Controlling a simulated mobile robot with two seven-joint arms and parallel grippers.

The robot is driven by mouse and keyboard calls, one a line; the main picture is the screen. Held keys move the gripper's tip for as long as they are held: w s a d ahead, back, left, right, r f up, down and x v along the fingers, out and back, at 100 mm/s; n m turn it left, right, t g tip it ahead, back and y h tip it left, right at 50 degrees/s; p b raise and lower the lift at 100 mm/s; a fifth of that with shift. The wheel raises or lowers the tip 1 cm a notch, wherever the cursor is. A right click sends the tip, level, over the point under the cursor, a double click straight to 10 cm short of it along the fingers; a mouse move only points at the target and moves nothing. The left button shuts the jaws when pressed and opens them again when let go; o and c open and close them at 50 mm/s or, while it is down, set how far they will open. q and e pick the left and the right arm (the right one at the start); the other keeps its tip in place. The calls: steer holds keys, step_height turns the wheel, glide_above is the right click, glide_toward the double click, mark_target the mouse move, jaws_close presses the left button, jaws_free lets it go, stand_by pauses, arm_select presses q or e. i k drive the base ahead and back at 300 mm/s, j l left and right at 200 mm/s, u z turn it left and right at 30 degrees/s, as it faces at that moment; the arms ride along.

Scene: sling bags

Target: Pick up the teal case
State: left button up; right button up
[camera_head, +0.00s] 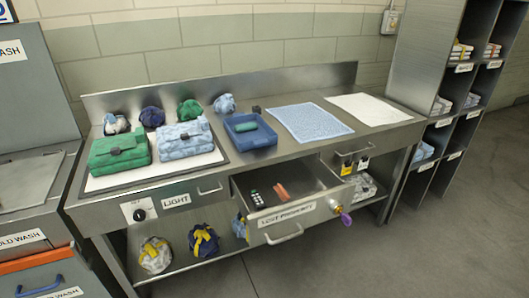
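The teal case (246,127) is a small rounded piece lying in the blue tray (262,141) on the steel counter. The tray sits right of the folded light blue bundle and left of the light blue cloth. Nothing covers the case from above. Neither of my grippers shows in the head view.
An open drawer (297,209) labelled as lost property juts out below the tray, holding a dark remote-like item (257,198) and an orange item (282,191). Green (119,151) and light blue (185,138) folded bundles lie left. A blue cloth (309,122) and white cloth (368,109) lie right.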

mark_target(245, 127)
steer(key=i+j, duration=0.15)
steer(key=j, duration=0.25)
steer(key=i+j+z, duration=0.1)
steer(key=j, duration=0.3)
steer(key=i+j, duration=0.2)
steer(key=j, duration=0.25)
steer(key=i+j, duration=0.1)
steer(key=j, duration=0.3)
steer(key=z, duration=0.05)
